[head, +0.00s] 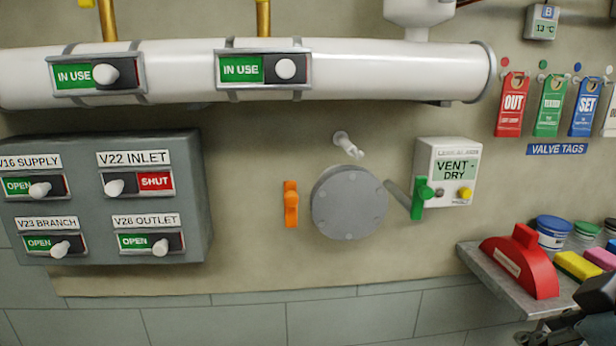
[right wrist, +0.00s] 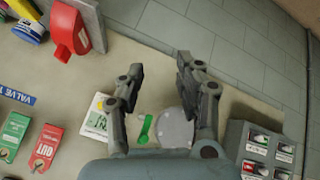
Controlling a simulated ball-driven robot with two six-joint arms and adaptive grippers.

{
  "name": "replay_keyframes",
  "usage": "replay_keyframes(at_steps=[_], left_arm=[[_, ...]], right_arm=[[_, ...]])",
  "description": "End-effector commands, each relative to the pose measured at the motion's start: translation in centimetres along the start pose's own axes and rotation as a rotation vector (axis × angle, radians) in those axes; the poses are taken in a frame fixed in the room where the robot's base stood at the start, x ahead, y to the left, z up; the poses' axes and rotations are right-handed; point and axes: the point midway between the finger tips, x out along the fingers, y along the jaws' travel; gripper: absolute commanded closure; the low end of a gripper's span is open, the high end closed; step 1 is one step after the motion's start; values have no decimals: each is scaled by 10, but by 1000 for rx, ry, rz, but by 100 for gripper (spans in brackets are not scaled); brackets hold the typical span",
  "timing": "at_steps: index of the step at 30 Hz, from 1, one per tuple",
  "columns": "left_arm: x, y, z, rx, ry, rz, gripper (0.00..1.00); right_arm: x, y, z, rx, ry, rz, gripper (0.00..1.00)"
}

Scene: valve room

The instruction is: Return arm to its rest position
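My right gripper (right wrist: 158,70) shows in the right wrist view with its two dark fingers apart. Nothing is between them; floor, wall and panel parts show behind. The wrist view looks tilted, with the wall fittings upside down. In the head view, a dark part of my right arm (head: 597,308) shows at the lower right edge, in front of the shelf; its fingers cannot be made out there. My left arm and left gripper are in neither view.
A grey shelf (head: 508,287) at right holds a red holder (head: 520,262), tubs and coloured blocks, close to my right arm. The wall carries a white pipe (head: 190,68), a valve panel (head: 190,190), a round grey cover (head: 349,203), a vent-dry box (head: 455,170) and tags (head: 512,105).

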Motion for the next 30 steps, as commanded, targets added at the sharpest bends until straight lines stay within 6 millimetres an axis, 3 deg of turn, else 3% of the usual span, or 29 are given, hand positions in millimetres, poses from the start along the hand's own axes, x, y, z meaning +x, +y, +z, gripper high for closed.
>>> replay_keyframes(at_steps=[1,3,10,11,12,17,23,26,30], left_arm=[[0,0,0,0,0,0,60],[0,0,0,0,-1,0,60],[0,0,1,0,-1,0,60],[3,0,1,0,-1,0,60],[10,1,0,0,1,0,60],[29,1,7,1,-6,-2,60],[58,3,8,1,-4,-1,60],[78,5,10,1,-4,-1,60],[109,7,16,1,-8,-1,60]], right_arm=[[-2,-20,22,69,-54,-25,65],[-6,-41,49,158,-125,-43,65],[-34,-99,125,417,-350,-64,65],[-28,-103,132,433,-366,-62,65],[-6,-105,140,426,-365,-61,65],[57,-121,174,426,-386,-66,65],[147,-152,240,431,-421,-74,65],[200,-178,292,435,-447,-80,65],[266,-224,382,442,-487,-90,65]])
